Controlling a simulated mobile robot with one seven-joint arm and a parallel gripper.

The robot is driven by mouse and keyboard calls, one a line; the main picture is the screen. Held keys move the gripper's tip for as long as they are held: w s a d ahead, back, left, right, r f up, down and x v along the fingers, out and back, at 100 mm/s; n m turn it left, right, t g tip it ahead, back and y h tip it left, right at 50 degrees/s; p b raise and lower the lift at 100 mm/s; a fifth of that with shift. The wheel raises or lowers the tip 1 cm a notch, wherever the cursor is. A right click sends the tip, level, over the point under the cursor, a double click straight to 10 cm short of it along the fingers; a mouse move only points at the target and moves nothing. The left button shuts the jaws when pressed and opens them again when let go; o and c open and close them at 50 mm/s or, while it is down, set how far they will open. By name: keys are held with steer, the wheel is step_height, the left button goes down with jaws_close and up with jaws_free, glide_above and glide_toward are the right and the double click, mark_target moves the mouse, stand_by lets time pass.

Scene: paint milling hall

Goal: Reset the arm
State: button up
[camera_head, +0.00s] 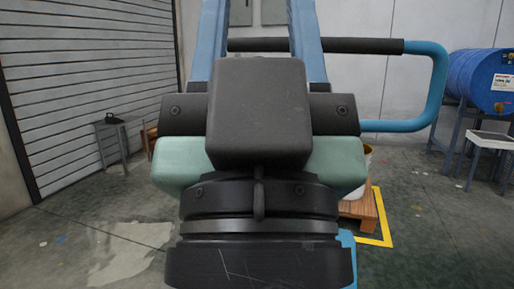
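My arm fills the middle of the head view, seen close up, with dark housings and pale green link parts. My gripper cannot be seen in this view. Whether it is open or shut, and whether it holds anything, does not show. The arm hides much of the floor and the middle of the hall behind it.
A blue drum (478,80) lies on a rack at the right, near a small white-topped table (492,140). A wooden pallet (361,212) stands within yellow floor marking (386,225). A small dark table (112,125) stands by the roller shutter (85,70). Floor at lower right is clear.

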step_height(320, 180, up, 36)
steer(key=p, duration=3.3)
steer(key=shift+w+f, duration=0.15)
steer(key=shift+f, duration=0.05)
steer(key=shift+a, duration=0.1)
